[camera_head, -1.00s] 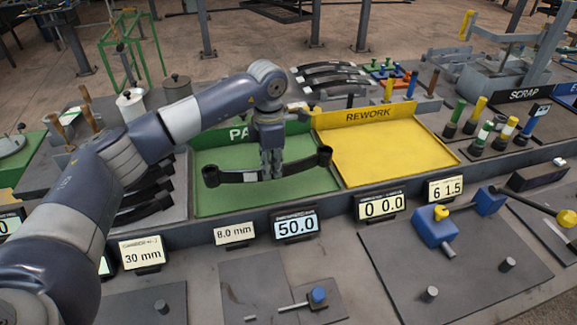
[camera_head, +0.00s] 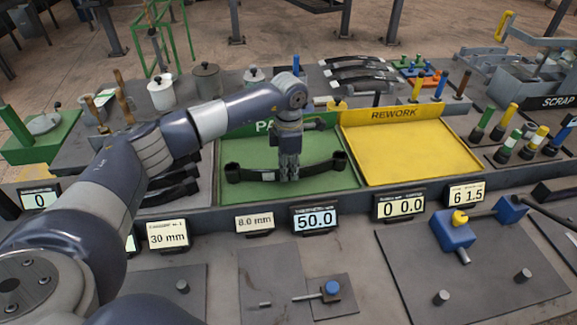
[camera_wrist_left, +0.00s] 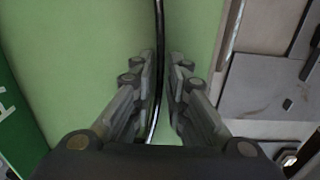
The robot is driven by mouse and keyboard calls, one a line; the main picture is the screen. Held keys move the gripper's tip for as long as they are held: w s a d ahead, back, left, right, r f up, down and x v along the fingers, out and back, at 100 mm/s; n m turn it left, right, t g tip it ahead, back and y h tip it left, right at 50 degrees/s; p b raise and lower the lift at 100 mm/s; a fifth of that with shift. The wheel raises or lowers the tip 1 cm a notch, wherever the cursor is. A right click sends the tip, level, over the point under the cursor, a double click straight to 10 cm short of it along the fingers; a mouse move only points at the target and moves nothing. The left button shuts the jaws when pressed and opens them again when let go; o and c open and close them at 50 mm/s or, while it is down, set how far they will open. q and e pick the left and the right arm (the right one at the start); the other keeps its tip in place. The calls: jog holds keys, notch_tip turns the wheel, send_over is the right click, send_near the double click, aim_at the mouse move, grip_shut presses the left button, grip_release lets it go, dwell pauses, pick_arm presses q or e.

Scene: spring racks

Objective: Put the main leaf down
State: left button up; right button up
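The main leaf (camera_head: 318,171), a long dark curved bar with an eye at each end, is over the green PASS tray (camera_head: 238,199) in the head view. My left gripper (camera_head: 289,180) points down with its fingers on either side of the leaf's middle, and looks shut on it. In the left wrist view the leaf (camera_wrist_left: 160,30) is a thin dark curved strip between the fingertips (camera_wrist_left: 161,62). I cannot tell whether the leaf touches the tray floor. My right gripper is not in view.
The empty yellow REWORK tray (camera_head: 410,155) is to the right. Several dark leaves lie left of the green tray, partly behind my arm. Display stands, including the 50.0 one (camera_head: 316,219), line the front edge. Several colored-handled tools stand at the right.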

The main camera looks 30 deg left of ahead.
aim_at(289, 169)
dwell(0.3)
pick_arm(q)
jog(key=shift+r, duration=0.2)
notch_tip(289, 169, up, 12)
jog(key=b, duration=0.3)
jog(key=shift+s+f, duration=0.15)
jog(key=shift+d, duration=0.1)
